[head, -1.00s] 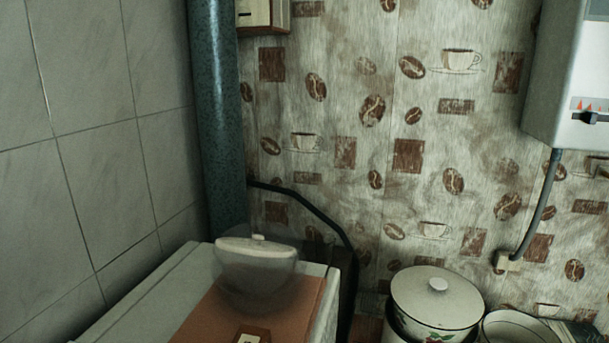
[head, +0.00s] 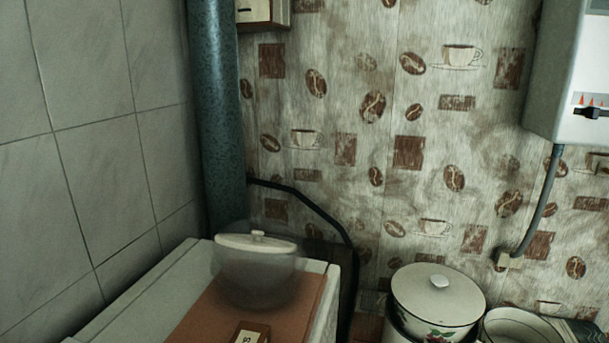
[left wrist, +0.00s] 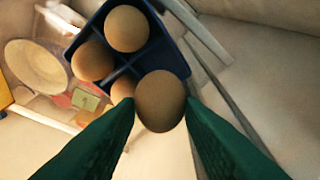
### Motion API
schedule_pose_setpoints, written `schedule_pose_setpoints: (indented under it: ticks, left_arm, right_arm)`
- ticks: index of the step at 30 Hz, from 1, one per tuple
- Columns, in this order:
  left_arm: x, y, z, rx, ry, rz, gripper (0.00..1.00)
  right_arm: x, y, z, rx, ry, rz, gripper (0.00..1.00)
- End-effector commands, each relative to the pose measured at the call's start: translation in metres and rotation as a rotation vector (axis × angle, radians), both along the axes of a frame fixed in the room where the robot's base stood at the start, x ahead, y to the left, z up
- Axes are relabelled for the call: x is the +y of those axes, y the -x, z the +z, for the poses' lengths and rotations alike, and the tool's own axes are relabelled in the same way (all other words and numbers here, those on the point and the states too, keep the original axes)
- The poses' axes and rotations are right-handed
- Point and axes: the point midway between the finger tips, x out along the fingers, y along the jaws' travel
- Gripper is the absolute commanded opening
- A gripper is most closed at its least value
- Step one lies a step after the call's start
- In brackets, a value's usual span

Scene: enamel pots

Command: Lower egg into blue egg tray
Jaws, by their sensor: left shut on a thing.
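In the left wrist view, my left gripper (left wrist: 160,112) has two green fingers shut on a brown egg (left wrist: 160,98). The held egg covers the near corner of the blue egg tray (left wrist: 168,52). Whether it touches the tray cannot be told. In the tray are one egg at the far end (left wrist: 127,28), one at the left (left wrist: 93,60), and one partly hidden (left wrist: 122,88) behind the left finger and held egg. The head view shows neither gripper, tray nor eggs. My right gripper is not in view.
In the head view, a lidded glass pot (head: 256,268) stands on a brown board (head: 215,310) on a white surface. A lidded enamel pot (head: 437,300) stands at the lower right. A blue-green pipe (head: 217,120) rises in the corner. The left wrist view shows pale surface right of the tray.

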Motion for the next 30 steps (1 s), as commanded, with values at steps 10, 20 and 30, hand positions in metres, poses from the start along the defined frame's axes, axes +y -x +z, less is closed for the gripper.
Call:
schedule_pose_setpoints:
  ticks: [10, 20, 30]
  left_arm:
    - [0.0000, -0.0003, 0.0006, -0.001, 0.000, 0.000, 0.28]
    - [0.0001, -0.0004, -0.0034, -0.001, 0.000, 0.000, 0.28]
    - [0.0001, -0.0005, -0.0086, -0.001, 0.000, 0.000, 0.28]
  right_arm:
    - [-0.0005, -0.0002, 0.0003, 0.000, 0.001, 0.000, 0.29]
    - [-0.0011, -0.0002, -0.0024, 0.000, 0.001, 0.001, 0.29]
    - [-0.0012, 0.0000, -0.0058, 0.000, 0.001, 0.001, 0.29]
